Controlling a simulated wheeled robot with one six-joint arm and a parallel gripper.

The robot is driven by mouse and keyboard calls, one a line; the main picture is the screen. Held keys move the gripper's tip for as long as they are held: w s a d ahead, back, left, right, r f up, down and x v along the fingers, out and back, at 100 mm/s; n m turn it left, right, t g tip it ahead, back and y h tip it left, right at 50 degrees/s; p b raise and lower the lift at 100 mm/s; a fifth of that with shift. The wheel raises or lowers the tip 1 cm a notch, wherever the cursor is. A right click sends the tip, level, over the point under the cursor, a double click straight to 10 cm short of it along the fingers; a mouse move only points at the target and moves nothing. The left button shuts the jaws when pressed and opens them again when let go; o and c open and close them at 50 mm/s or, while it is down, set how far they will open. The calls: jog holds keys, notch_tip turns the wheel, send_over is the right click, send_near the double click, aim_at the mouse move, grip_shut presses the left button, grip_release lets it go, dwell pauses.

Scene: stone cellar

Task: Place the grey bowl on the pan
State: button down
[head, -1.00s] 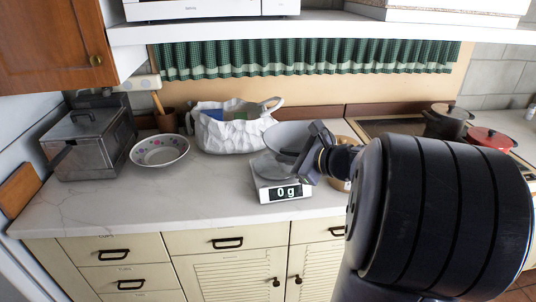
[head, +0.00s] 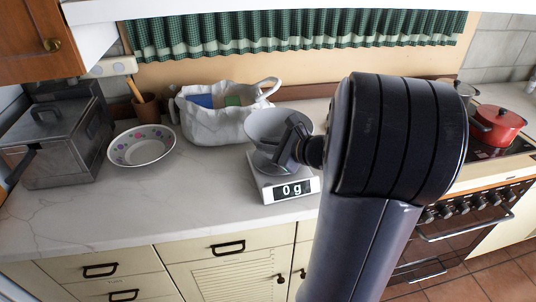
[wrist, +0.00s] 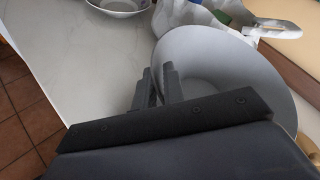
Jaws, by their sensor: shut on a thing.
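The grey bowl (head: 264,122) is over the kitchen scale (head: 272,190) in the head view, slightly tilted. My gripper (head: 288,150) is shut on the bowl's right side; in the wrist view its fingers (wrist: 158,88) straddle the wall of the bowl (wrist: 225,65), one inside and one outside. The pale round pan (head: 261,164) on top of the scale shows under the bowl, partly hidden by my gripper. I cannot tell whether the bowl touches the pan.
A white bag (head: 215,122) stands just behind and left of the scale. A flower-patterned bowl (head: 141,147) and a metal box (head: 55,140) are further left. A red pot (head: 498,127) stands on the stove at right. The counter front left of the scale is clear.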

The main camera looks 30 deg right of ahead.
jog(key=shift+f, duration=1.5)
jog(key=c, duration=2)
grip_release()
jog(key=shift+f, duration=0.15)
jog(key=o, duration=0.5)
jog(key=v, duration=1.2)
jog(key=shift+b, duration=0.4)
